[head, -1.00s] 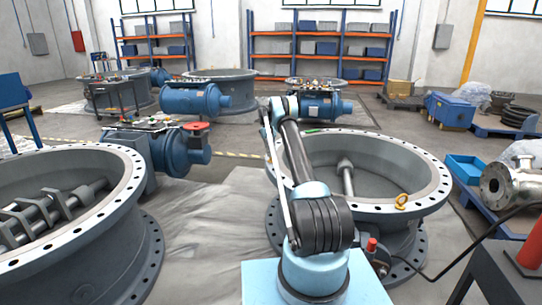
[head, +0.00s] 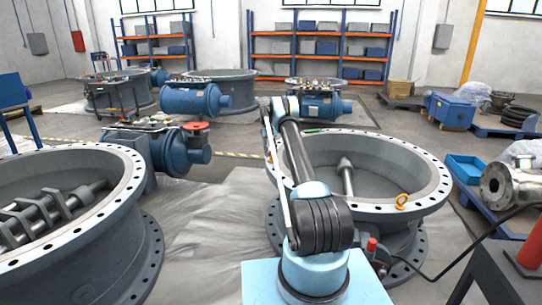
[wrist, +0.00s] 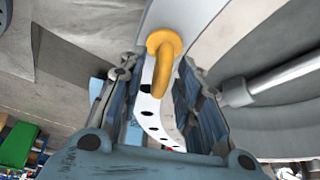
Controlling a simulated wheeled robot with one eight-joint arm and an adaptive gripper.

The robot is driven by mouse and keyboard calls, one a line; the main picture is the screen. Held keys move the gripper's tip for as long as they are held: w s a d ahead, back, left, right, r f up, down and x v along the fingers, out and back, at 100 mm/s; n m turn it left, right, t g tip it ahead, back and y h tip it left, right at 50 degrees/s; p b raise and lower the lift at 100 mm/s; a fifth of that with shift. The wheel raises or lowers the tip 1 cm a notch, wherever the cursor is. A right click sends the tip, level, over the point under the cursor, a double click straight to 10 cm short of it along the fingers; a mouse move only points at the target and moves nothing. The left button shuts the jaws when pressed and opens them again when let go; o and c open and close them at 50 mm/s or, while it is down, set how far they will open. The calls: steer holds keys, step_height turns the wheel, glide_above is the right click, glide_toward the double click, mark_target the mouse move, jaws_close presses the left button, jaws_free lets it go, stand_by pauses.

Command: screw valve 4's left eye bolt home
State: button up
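Valve 4 appears to be the large grey valve body (head: 432,205) with a white, holed top flange, right of centre in the head view. One yellow eye bolt (head: 401,201) stands on its near right rim. In the wrist view, a yellow eye bolt (wrist: 163,45) stands on the white flange (wrist: 151,122). My gripper (wrist: 164,68) is open, with its two fingers on either side of that eye bolt and narrow gaps showing beside it. In the head view my arm hides the gripper and this bolt. The bolt's thread and seating are not visible.
Inside the valve runs a grey shaft (head: 347,176), which also shows right of my fingers in the wrist view (wrist: 275,80). Another large valve body (head: 128,220) stands at the left. A blue actuator (head: 180,150) sits behind it. A steel flanged fitting (head: 497,186) is at the right.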

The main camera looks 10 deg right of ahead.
steer(key=v, duration=0.7)
steer(key=shift+r, duration=0.25)
steer(key=shift+w, duration=0.15)
stand_by(0.4)
